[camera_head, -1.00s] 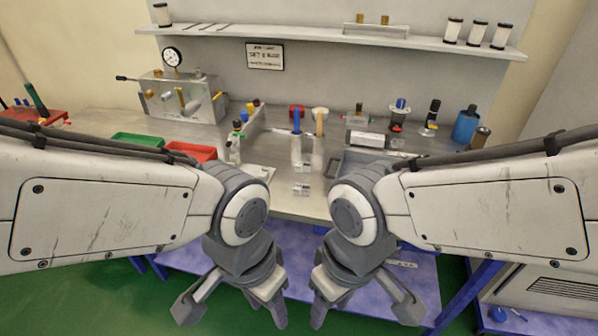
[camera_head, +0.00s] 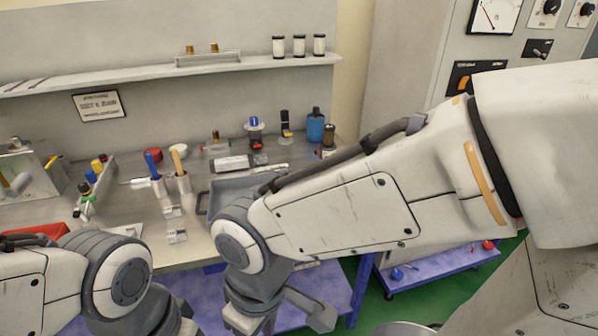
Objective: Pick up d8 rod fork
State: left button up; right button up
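I cannot pick out a d8 rod fork for certain. Two small clear or metallic pieces lie near the bench's front edge, a rear piece (camera_head: 173,211) and a front piece (camera_head: 176,236); they are too small to identify. My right gripper (camera_head: 280,322) hangs in front of the bench, fingers spread, apparently empty, tips partly cut off by the lower edge. My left gripper (camera_head: 183,328) is mostly below the lower edge, so its opening is hidden.
A grey tray (camera_head: 222,184) lies partly behind my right arm. Two cups, one with a blue-handled tool (camera_head: 152,164) and one with a yellow-handled tool (camera_head: 177,160), stand mid-bench. A blue bottle (camera_head: 315,125) stands at the back right. A low blue platform (camera_head: 440,266) carries small items.

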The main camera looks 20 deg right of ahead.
aim_at(178, 235)
jog(key=u, duration=0.05)
jog(key=k, duration=0.4)
jog(key=u, duration=0.95)
jog(key=i, duration=1.25)
jog(key=z, duration=0.2)
